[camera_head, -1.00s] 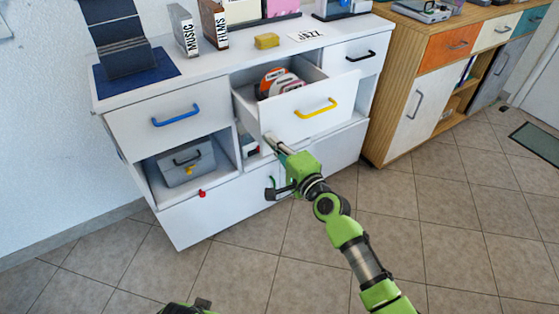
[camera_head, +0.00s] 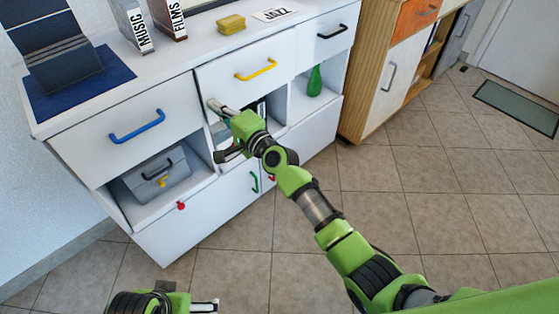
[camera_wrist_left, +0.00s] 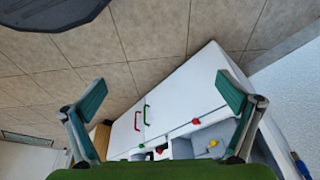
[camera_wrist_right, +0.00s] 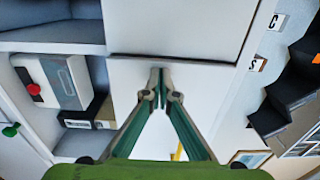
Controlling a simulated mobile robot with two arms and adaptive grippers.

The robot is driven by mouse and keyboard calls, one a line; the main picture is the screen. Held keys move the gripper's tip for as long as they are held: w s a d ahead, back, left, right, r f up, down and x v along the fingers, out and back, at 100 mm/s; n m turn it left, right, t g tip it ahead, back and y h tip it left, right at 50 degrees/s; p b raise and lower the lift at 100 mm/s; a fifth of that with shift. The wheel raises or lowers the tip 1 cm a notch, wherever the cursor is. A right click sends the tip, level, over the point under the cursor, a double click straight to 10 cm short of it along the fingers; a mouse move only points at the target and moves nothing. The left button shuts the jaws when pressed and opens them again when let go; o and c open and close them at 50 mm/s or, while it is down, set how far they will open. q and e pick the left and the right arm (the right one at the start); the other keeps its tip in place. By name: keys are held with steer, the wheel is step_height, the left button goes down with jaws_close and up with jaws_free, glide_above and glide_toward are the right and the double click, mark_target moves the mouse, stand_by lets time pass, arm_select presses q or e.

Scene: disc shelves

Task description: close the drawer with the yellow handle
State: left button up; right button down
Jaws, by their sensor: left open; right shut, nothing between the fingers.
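The white drawer (camera_head: 232,84) with the yellow handle (camera_head: 256,70) sits in the cabinet's upper middle, its front looking flush and no interior showing. My right gripper (camera_head: 214,104) is shut and empty, its tips at the lower left of that drawer front. In the right wrist view, the shut fingers (camera_wrist_right: 161,72) are against or just in front of the drawer front (camera_wrist_right: 205,88); contact is unclear. A bit of the yellow handle (camera_wrist_right: 178,152) shows behind them. My left gripper is open and empty in the left wrist view (camera_wrist_left: 162,98), low and away from the cabinet.
The blue-handled drawer (camera_head: 128,138) is at left, the black-handled drawer (camera_head: 328,40) at right. Open compartments below hold a grey case (camera_head: 155,178) and a green vase (camera_head: 315,82). A wooden cabinet (camera_head: 372,84) stands to the right. The tiled floor in front is clear.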

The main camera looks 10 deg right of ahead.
arm_select(q)
steer(key=shift+a+r, duration=0.2)
steer(key=shift+r, duration=0.65)
